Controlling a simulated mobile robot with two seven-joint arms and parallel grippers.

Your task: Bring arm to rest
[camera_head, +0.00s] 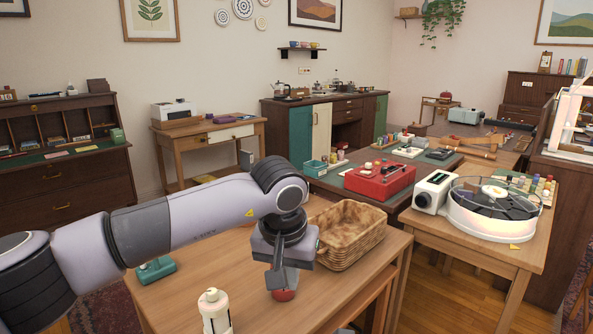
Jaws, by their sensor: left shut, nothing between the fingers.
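My left arm reaches in from the left over the near wooden table (225,255). My left gripper (281,288) points down above that table. Its fingers are shut with nothing between them. My right gripper does not show.
A wicker basket (350,240) stands right of my gripper. A white bottle (214,312) stands at the table's front, and a teal object (156,270) lies at the left. A side table on the right holds a white round device (495,222) and a projector-like box (433,191).

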